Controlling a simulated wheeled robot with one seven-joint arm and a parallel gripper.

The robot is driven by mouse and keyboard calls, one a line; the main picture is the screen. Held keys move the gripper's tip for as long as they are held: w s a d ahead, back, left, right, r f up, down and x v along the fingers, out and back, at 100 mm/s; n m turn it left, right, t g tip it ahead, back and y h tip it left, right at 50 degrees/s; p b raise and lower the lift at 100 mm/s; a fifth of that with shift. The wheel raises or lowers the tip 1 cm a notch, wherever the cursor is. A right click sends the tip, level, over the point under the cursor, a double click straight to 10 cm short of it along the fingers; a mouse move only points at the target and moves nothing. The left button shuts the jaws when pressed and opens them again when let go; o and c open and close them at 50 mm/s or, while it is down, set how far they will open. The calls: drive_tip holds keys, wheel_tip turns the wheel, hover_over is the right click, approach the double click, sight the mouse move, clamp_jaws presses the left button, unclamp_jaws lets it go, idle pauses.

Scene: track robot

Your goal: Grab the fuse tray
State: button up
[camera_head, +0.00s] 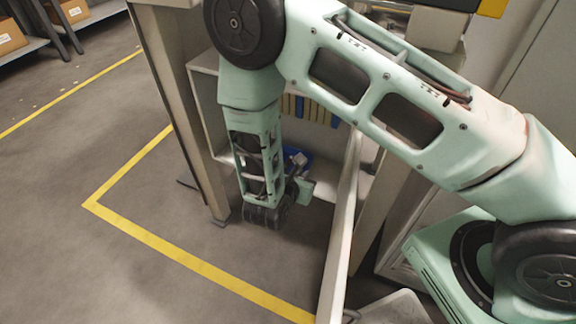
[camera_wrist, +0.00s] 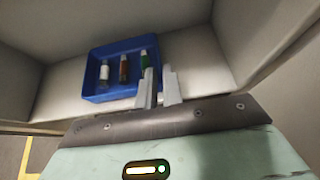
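The fuse tray is a shallow blue tray (camera_wrist: 97,92) on a pale shelf board in the wrist view. Several small cylinders lie in it: a white one (camera_wrist: 104,72), a red-brown one (camera_wrist: 124,68) and a green one (camera_wrist: 144,60). My gripper (camera_wrist: 158,78) is at the tray's right side, its two pale fingers a small gap apart. The tray's right wall lines up with that gap; whether the fingers touch it is unclear. In the head view, part of the blue tray (camera_head: 297,155) shows behind my gripper (camera_head: 265,214).
The shelf board (camera_wrist: 207,65) is enclosed by pale walls (camera_wrist: 240,35) on the right and at the back. In the head view, cabinet posts (camera_head: 185,110) and (camera_head: 342,235) flank my forearm. Yellow floor lines (camera_head: 190,262) mark the open floor at the left.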

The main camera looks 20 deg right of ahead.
drive_tip(key=b+x, duration=0.1)
drive_tip(key=x, duration=0.4)
drive_tip(key=shift+w+d+r, duration=0.1)
drive_tip(key=shift+w, duration=0.1)
clamp_jaws()
